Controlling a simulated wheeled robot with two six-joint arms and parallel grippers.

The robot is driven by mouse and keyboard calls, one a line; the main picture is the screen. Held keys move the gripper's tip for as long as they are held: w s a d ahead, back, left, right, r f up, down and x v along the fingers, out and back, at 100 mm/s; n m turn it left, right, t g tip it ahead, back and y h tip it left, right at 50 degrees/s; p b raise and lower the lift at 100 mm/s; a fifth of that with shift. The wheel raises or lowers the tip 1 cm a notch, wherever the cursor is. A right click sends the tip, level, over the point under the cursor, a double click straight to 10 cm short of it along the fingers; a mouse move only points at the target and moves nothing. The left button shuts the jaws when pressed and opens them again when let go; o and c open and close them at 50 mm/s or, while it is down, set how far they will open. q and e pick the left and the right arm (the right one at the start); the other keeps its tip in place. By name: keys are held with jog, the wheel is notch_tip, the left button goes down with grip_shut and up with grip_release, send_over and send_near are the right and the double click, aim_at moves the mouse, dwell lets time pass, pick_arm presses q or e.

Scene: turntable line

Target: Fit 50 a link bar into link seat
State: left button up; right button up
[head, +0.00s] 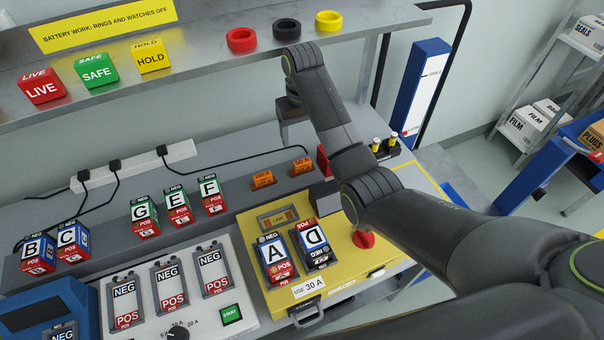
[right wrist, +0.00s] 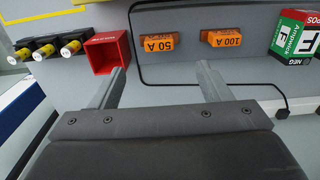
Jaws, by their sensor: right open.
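The orange 50 A link bar (right wrist: 157,42) lies on the grey bench ledge beside the red box; in the head view it is the right one of two orange bars (head: 303,166). The link seat (head: 278,217), marked LINK, is on the yellow case behind batteries A and D, and no orange bar shows in it. My right gripper (head: 290,112) is above the back of the bench. In the right wrist view its fingers (right wrist: 160,85) are spread and empty, with the 50 A bar beyond the gap between them. My left gripper is not in view.
The orange 100 A bar (right wrist: 222,38) lies close to the 50 A bar. A red open box (right wrist: 108,52) and several yellow-tipped black pieces (right wrist: 46,50) are on the other side. A black cable runs along the ledge. Batteries A (head: 274,258) and D (head: 312,243) stand in the yellow case (head: 385,215).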

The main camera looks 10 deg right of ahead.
jog(key=p, duration=0.1)
send_over(302, 161)
jog(key=f, duration=0.6)
jog(key=shift+s+f, duration=0.1)
jog(key=shift+s, duration=0.3)
jog(key=shift+w+f+p, duration=0.15)
jog(key=shift+f+p, duration=0.2)
jog(key=shift+f, duration=0.7)
jog(key=shift+w+f, duration=0.2)
jog(key=shift+f, duration=1.75)
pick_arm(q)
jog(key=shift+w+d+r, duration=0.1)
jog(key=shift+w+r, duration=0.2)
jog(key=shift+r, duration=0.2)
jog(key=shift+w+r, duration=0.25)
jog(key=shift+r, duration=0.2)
pick_arm(e)
jog(key=shift+c, duration=0.3)
jog(key=c, duration=1.2)
